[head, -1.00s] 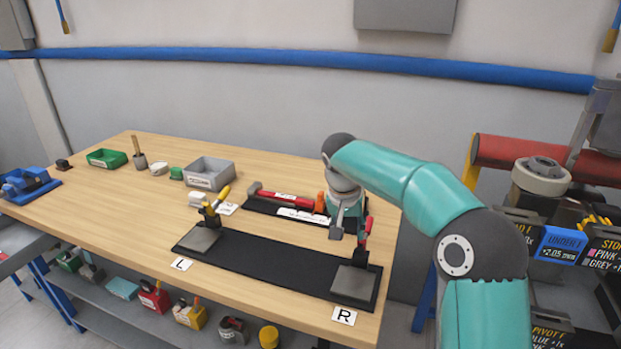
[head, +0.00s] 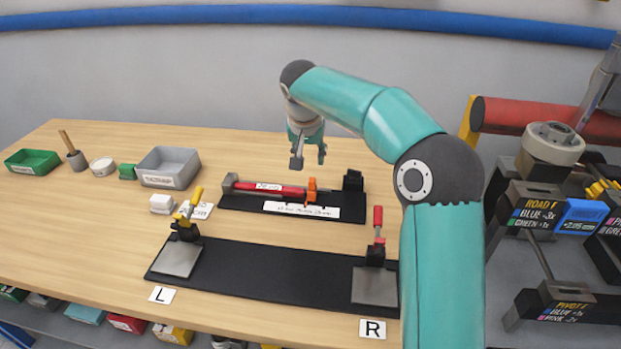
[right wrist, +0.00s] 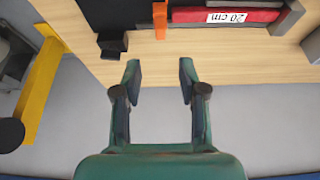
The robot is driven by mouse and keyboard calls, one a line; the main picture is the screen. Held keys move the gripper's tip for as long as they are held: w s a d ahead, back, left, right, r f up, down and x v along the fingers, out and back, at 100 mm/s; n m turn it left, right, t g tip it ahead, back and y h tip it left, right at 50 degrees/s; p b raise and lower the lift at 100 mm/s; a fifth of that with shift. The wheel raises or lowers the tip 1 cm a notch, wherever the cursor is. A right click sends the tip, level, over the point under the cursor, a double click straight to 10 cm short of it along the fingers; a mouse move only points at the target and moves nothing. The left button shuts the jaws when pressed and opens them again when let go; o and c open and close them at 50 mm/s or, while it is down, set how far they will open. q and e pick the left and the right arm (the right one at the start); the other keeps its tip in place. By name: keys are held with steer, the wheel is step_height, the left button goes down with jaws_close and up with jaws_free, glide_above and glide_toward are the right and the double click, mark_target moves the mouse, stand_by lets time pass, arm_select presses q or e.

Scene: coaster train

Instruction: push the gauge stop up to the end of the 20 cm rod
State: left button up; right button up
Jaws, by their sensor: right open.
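The red 20 cm rod (head: 268,189) lies along the black gauge base (head: 232,203) at the back of the bench; its label shows in the right wrist view (right wrist: 232,17). The orange gauge stop (head: 312,190) stands at the rod's right end in the head view; I cannot tell whether they touch. It also shows in the right wrist view (right wrist: 160,20). My right gripper (head: 309,162) is open and empty, above and behind the gauge, with the stop ahead between its fingers' directions in the right wrist view (right wrist: 159,80). My left gripper is not in view.
A black block (head: 353,181) stands at the gauge's right end. In front lies a black clamp board (head: 270,275) with clamps at L and R. A grey bin (head: 168,168) and green bin (head: 32,162) stand left. Wood between gauge and board is clear.

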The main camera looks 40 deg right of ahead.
mark_target(311, 180)
steer(key=p+x, duration=0.1)
steer(key=x, duration=1.1)
steer(key=shift+f, duration=0.1)
jaws_close()
steer(key=shift+w, duration=0.1)
